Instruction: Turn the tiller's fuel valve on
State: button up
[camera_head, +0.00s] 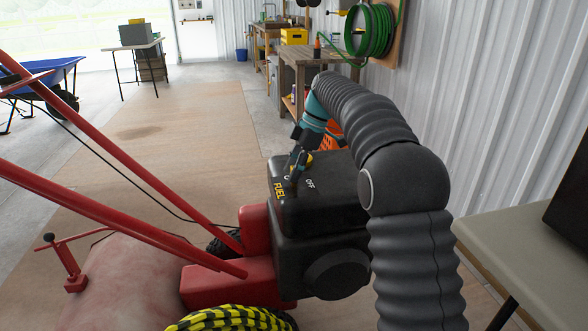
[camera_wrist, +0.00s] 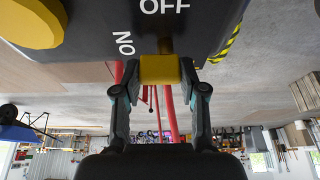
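The red tiller (camera_head: 215,285) stands in front of me with its black engine housing (camera_head: 325,215), lettered FUEL and OFF on top. In the wrist view the yellow valve handle (camera_wrist: 160,70) sits on a dark stem, below the OFF label (camera_wrist: 165,6) and right of the ON label (camera_wrist: 125,44). My gripper (camera_wrist: 161,75) has one finger on each side of the handle, and both fingertips appear to touch it. In the camera_head view my gripper (camera_head: 297,163) is low over the housing top and partly hides the valve. A rounded yellow part (camera_wrist: 38,20) is at the wrist view's upper left.
The tiller's red handlebars (camera_head: 110,165) cross the left side. A grey-topped table (camera_head: 520,250) stands at right. A wooden workbench (camera_head: 310,65), a green hose (camera_head: 370,30) and a blue wheelbarrow (camera_head: 45,75) are farther back. The floor (camera_head: 150,110) beyond the tiller is clear.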

jog(key=o, duration=0.4)
jog(key=shift+o, duration=0.2)
jog(key=v, duration=1.2)
